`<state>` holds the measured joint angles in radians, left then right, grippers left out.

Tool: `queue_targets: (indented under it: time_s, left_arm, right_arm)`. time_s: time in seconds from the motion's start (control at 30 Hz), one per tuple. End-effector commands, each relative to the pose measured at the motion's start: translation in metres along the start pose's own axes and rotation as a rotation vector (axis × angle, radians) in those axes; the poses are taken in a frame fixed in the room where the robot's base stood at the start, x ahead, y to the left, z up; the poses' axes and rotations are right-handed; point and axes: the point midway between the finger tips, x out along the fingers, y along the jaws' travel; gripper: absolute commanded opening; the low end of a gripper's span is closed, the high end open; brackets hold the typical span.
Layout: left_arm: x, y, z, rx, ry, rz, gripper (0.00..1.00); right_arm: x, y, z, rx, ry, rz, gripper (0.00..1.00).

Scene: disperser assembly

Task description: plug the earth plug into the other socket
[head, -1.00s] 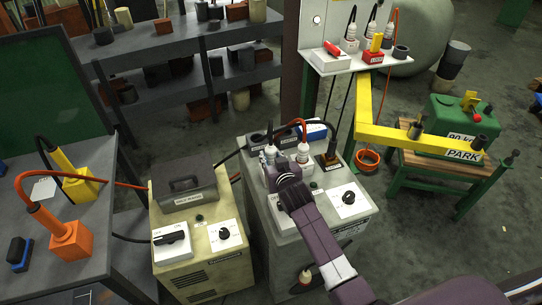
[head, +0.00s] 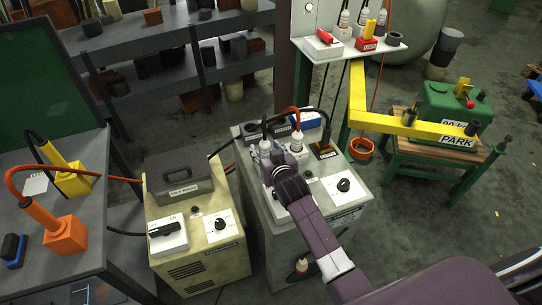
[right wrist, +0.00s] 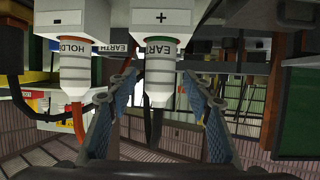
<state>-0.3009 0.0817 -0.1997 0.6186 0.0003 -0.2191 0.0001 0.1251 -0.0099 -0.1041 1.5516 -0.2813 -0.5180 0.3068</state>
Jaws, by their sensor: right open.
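The earth plug (right wrist: 160,72), white with a green ring, carries the word EARTH in the right wrist view. My right gripper (right wrist: 157,112) is open, with one blue-padded finger on each side of this plug and visible gaps between. In the head view my right gripper (head: 268,160) is at the top of the grey cabinet (head: 295,250), where a white plug with a dark cable (head: 265,147) stands. My left gripper is out of view.
A HOLD plug with an orange cable (right wrist: 74,75) is close beside the left finger; an orange-cabled plug also shows on the cabinet (head: 297,140). A beige unit (head: 205,260) stands left of the cabinet. A yellow beam (head: 400,122) and green stand are at right.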

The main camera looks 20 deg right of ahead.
Motion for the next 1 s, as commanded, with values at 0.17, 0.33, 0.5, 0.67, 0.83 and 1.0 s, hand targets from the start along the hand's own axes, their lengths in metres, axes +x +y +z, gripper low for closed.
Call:
queue_targets:
  time_s: [0.17,0.33,0.5,0.67,0.83,1.0]
  left_arm:
    - [0.000,0.001,-0.001,0.000,0.001,0.001,0.97]
    - [0.000,0.001,-0.001,0.000,0.001,0.001,0.97]
    - [0.000,0.001,-0.002,0.000,0.002,0.001,0.97]
    - [0.000,0.001,-0.002,0.000,0.002,0.001,0.97]
    - [0.000,0.001,-0.002,0.000,0.002,0.002,0.97]
    - [0.000,0.001,-0.002,0.000,0.002,0.002,0.97]
  right_arm:
    - [-0.030,0.000,0.001,0.002,0.001,-0.001,0.46]
    - [-0.063,-0.001,0.001,0.001,0.000,-0.002,0.46]
    - [-0.090,-0.001,0.000,0.002,0.001,-0.001,0.46]
    - [-0.105,0.000,-0.001,0.001,0.002,-0.001,0.46]
    - [-0.109,0.000,-0.001,0.000,0.001,-0.001,0.46]
    - [-0.109,0.000,-0.001,0.001,0.002,-0.001,0.46]
